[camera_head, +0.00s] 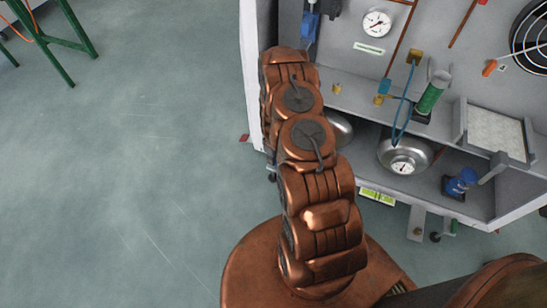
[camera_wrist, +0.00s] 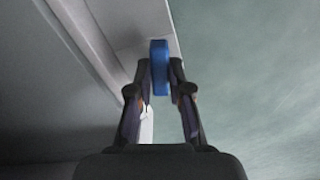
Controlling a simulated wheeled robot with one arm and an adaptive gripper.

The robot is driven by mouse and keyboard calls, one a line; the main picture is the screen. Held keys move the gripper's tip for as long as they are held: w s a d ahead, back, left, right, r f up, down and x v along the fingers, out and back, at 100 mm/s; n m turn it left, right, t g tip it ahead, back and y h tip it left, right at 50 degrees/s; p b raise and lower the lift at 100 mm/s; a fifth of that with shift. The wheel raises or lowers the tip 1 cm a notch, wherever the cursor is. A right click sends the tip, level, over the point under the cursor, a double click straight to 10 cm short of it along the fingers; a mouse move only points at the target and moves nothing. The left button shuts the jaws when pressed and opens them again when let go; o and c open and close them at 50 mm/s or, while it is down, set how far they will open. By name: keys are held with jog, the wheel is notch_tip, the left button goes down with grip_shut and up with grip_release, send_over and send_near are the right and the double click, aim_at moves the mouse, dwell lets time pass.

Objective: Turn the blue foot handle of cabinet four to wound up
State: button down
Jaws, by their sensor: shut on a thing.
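In the wrist view the blue foot handle (camera_wrist: 159,68) stands upright between the two fingertips of my gripper (camera_wrist: 160,88). The fingers are shut on it from both sides. The handle is beside the pale edge of the cabinet (camera_wrist: 98,40). In the head view the open grey cabinet (camera_head: 250,75) is at the upper right.
Inside the cabinet are a dial gauge (camera_head: 376,23), a green cylinder (camera_head: 432,92), a steel bowl-shaped gauge (camera_head: 404,157) and a blue fitting (camera_head: 461,182). A green metal stand (camera_head: 66,43) is at the upper left. The floor on the left is clear.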

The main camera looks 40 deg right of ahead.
jog(key=shift+n+b, duration=0.7)
jog(key=shift+n, duration=0.7)
jog(key=shift+a+n, duration=0.1)
jog(key=shift+n, duration=0.2)
jog(key=c, duration=1.1)
grip_release()
jog(key=shift+r, duration=0.1)
jog(key=shift+r, duration=5.9)
